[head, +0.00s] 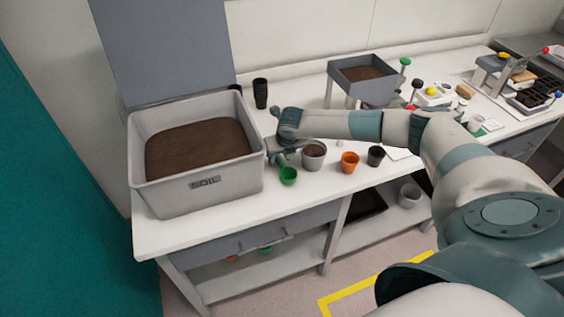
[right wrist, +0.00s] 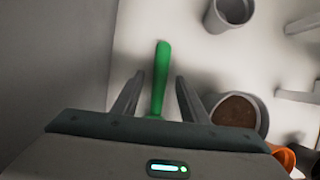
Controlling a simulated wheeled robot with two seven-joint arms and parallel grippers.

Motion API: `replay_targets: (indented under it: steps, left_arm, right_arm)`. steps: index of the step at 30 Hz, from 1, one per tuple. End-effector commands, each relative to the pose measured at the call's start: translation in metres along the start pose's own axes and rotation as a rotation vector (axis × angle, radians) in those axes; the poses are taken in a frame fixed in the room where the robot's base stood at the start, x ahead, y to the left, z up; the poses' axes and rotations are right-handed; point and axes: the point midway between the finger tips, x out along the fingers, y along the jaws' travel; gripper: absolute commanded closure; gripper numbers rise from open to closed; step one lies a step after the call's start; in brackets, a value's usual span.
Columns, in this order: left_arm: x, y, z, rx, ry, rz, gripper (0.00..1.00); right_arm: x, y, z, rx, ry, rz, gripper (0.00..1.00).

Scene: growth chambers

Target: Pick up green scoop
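The green scoop (head: 288,176) is on the white bench, just right of the soil bin's front corner. My right gripper (head: 280,158) is right behind it and partly covers it in the head view. In the right wrist view, the scoop's green handle (right wrist: 161,78) lies between the two fingers of my right gripper (right wrist: 157,90). A gap shows on each side of the handle, so the gripper is open. The scoop's lower part is hidden behind the gripper body there. My left gripper is not in view.
The grey soil bin (head: 200,185) stands close left of the gripper. A grey pot of soil (head: 314,160), an orange pot (head: 349,163) and a dark pot (head: 375,156) stand to the right. A black cup (head: 260,92) is behind. The bench's front edge is near.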

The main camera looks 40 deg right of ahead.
Motion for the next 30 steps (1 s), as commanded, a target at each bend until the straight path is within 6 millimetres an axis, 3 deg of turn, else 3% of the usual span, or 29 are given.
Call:
replay_targets:
  steps: [30]
  left_arm:
    - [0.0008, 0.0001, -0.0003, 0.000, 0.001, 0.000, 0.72]
  right_arm:
    - [0.0086, 0.0001, -0.0009, 0.000, -0.001, 0.001, 0.60]
